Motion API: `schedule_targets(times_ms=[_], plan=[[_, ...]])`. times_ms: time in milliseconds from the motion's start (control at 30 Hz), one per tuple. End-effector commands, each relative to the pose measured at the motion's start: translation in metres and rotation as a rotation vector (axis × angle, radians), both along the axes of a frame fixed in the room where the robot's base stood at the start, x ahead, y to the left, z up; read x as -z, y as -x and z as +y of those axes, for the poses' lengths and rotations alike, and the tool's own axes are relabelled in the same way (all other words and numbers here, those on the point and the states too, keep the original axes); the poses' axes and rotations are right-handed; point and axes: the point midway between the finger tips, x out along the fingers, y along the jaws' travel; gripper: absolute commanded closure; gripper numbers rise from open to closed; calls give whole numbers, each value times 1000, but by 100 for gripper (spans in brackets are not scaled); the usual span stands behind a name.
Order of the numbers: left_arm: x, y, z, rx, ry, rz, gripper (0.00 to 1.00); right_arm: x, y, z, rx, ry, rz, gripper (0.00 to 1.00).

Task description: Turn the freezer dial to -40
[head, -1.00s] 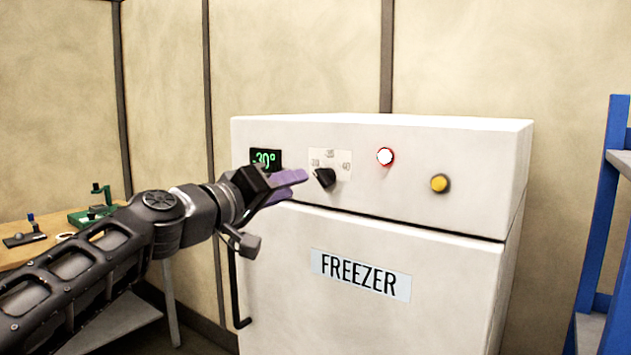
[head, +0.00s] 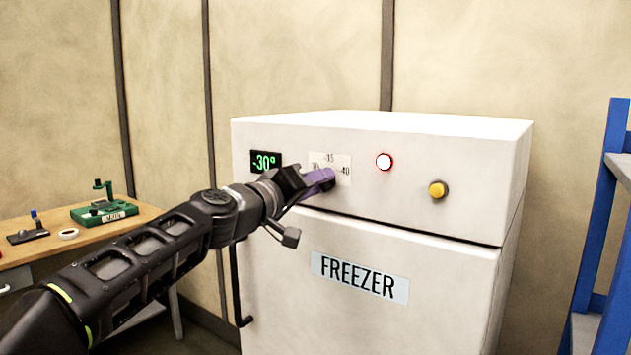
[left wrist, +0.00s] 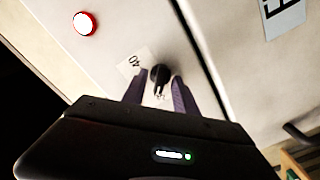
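The white freezer (head: 420,270) stands ahead, and its display (head: 265,162) reads -30°. The dial's scale plate (head: 343,160) shows -15 at the top and -40 at the right. The black dial is hidden behind my left gripper (head: 328,178) in the head view. In the left wrist view the dial (left wrist: 160,77) sits between the two purple fingers of my left gripper (left wrist: 158,80), with a small gap on each side. The fingers are open, one on either side of the dial. My right gripper is out of view.

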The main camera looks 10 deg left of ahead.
Motion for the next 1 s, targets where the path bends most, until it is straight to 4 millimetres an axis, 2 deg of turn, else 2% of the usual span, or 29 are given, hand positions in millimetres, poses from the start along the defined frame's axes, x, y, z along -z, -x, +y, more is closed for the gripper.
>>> schedule_targets(times_ms=[100, 500, 1000], plan=[[0, 0, 0, 0, 0, 0, 67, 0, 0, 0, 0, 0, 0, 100], [0, 0, 0, -1, 0, 1, 100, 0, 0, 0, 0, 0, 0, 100], [1, 0, 0, -1, -3, 0, 100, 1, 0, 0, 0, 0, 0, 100]])
